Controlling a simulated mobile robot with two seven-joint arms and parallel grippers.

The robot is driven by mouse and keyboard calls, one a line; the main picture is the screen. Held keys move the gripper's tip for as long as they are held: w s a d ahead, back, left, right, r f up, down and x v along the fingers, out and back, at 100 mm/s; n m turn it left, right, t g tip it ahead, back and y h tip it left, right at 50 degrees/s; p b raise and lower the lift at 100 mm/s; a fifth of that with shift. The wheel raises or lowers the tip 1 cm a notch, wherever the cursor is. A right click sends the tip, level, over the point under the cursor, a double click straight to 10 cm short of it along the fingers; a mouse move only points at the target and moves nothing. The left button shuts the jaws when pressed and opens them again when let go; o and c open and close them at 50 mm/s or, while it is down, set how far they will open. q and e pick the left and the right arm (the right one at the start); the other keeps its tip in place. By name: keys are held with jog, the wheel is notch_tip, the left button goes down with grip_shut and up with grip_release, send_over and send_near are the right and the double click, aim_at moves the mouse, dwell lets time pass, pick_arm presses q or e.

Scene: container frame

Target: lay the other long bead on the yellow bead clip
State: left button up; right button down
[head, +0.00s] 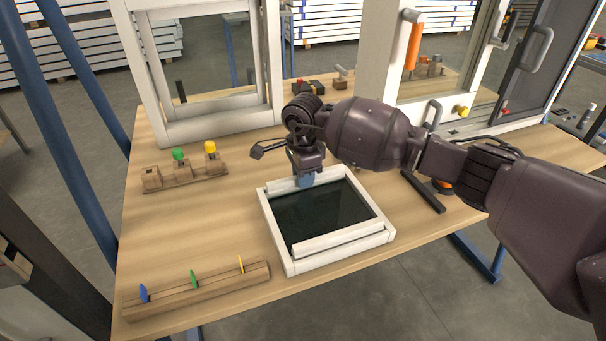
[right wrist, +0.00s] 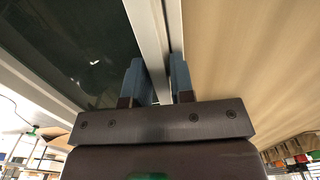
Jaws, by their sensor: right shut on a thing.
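A white frame (head: 276,243) with a dark glass pane (head: 322,212) lies flat on the bench. One long white bead (head: 345,238) lies along its front side. My right gripper (head: 305,181) reaches down to the far side, its blue fingers shut on another long white bead (head: 283,185). In the right wrist view the right gripper (right wrist: 157,82) has a finger on each side of this white bead (right wrist: 152,40). A thin yellow piece (head: 241,264) stands upright on a wooden strip at the front left; I cannot tell if it is the yellow clip. My left gripper is not in view.
The wooden strip (head: 207,290) also carries blue and green pieces. A wooden block (head: 185,176) with green and yellow knobs stands at the back left. A black bar (head: 423,191) lies right of the frame. White window frames stand behind. Bare bench lies left of the frame.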

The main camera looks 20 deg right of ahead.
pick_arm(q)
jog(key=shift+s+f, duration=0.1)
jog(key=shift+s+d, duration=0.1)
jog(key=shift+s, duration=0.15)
pick_arm(e)
jog(key=c, duration=0.9)
grip_release()
notch_tip(320, 180, up, 6)
jog(key=shift+r+p, duration=0.1)
jog(key=shift+p, duration=0.4)
notch_tip(320, 180, up, 3)
jog(key=shift+r, duration=0.2)
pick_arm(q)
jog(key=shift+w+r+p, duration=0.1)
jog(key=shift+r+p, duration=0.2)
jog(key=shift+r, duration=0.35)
pick_arm(e)
jog(key=shift+r, duration=0.6)
